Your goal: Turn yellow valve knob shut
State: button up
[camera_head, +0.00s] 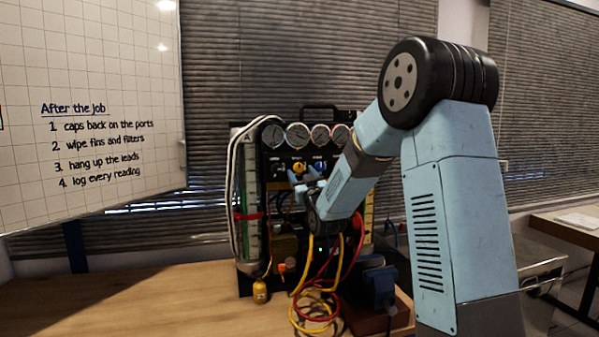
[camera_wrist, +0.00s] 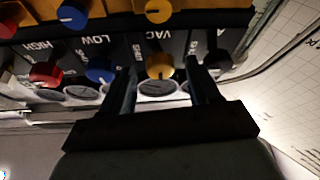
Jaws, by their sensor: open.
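The gauge rig's black panel (camera_head: 272,165) stands on the bench, with a yellow valve knob (camera_head: 298,168) below the round gauges. In the wrist view the yellow valve knob (camera_wrist: 160,66) sits by the VAC label, with a dark mark on its face. My gripper (camera_wrist: 163,80) is open, with one finger on each side of this knob. I cannot tell whether either finger touches it. In the head view my gripper (camera_head: 306,182) is in front of the panel, small and partly mixed with the parts behind.
A blue knob (camera_wrist: 100,70) and a red knob (camera_wrist: 46,74) are beside the yellow one. A second row holds another yellow knob (camera_wrist: 158,10) and another blue knob (camera_wrist: 72,14). Yellow and red hoses (camera_head: 322,300) hang below the panel. The bench (camera_head: 130,300) is clear at left.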

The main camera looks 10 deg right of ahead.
aim_at(298, 168)
jog(key=shift+x, duration=1.35)
jog(key=c, duration=1)
jog(key=shift+c, duration=0.2)
